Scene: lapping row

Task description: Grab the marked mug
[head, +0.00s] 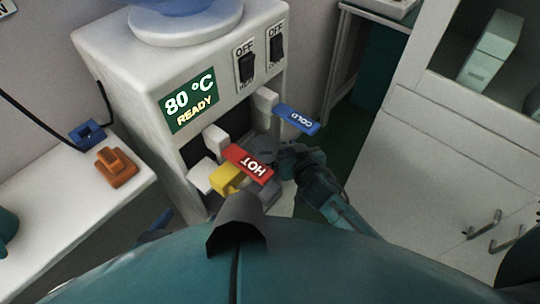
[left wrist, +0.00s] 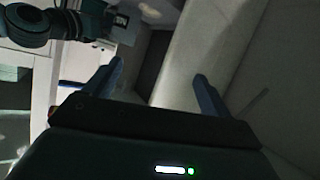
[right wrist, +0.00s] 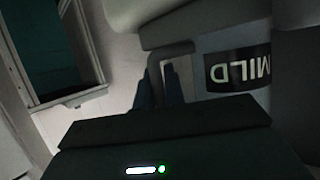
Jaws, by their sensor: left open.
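In the right wrist view a pale grey mug (right wrist: 150,14) shows at the top, with a bracket-shaped handle below it. A dark label reading MILD (right wrist: 237,68) shows beside the handle; I cannot tell for sure what it is fixed to. My right gripper's (right wrist: 160,92) fingers are close together around the handle bar. In the head view this gripper (head: 284,160) is at the dispenser's bay, beside a dark grey round shape (head: 262,148), largely hidden by the red tag. My left gripper (left wrist: 160,85) is open and empty in the left wrist view, facing pale panels.
The white water dispenser (head: 125,65) has a red HOT tag (head: 249,163), a blue COLD tag (head: 296,119) and a yellow block (head: 228,179) jutting out. A white counter (head: 60,190) at left holds an orange object (head: 117,167). White cabinets (head: 420,180) stand at right.

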